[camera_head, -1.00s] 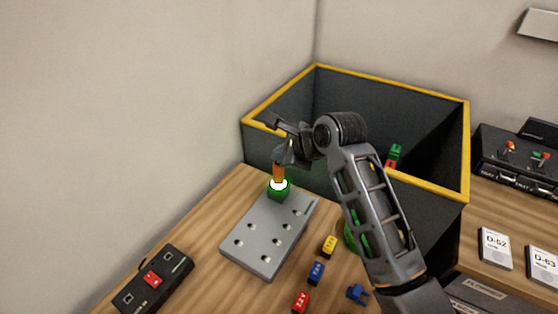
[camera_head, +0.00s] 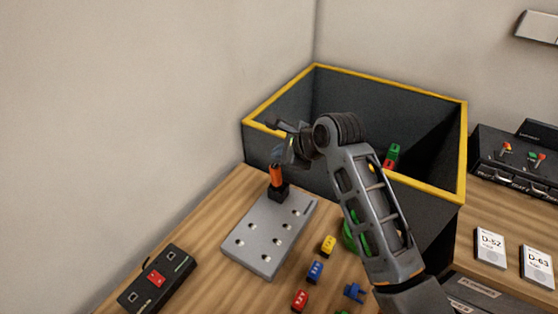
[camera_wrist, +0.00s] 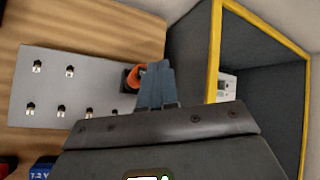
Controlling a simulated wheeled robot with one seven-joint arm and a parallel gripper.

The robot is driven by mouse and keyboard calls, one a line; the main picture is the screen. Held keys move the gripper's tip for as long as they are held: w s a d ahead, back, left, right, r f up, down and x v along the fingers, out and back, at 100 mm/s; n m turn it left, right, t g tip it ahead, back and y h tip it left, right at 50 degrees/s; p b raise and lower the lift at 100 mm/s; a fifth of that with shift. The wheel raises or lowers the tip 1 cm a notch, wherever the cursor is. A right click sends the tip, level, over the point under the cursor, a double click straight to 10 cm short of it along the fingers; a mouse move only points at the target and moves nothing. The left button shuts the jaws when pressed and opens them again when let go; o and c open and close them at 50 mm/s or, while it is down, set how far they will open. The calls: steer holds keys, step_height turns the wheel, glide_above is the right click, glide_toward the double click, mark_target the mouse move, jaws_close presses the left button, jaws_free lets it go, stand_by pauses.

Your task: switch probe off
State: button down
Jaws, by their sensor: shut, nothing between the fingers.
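A small upright device with an orange top and black base (camera_head: 278,183), which I take to be the probe, stands at the far end of the grey board (camera_head: 262,245). No light shows on it. In the wrist view its orange part (camera_wrist: 134,77) is partly hidden behind my fingers. My gripper (camera_head: 279,157) is shut and empty, right at the top of the orange part. In the wrist view my gripper's fingertips (camera_wrist: 158,66) are together beside it. I cannot tell whether they touch it.
A large dark bin with a yellow rim (camera_head: 390,85) stands close behind and right of my gripper. A black box with a red switch (camera_head: 155,279) lies at front left. Small yellow (camera_head: 328,246), blue (camera_head: 315,272) and red (camera_head: 300,299) blocks lie right of the board.

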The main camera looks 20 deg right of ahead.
steer(key=shift+r+p, duration=0.75)
steer(key=shift+r, duration=2.25)
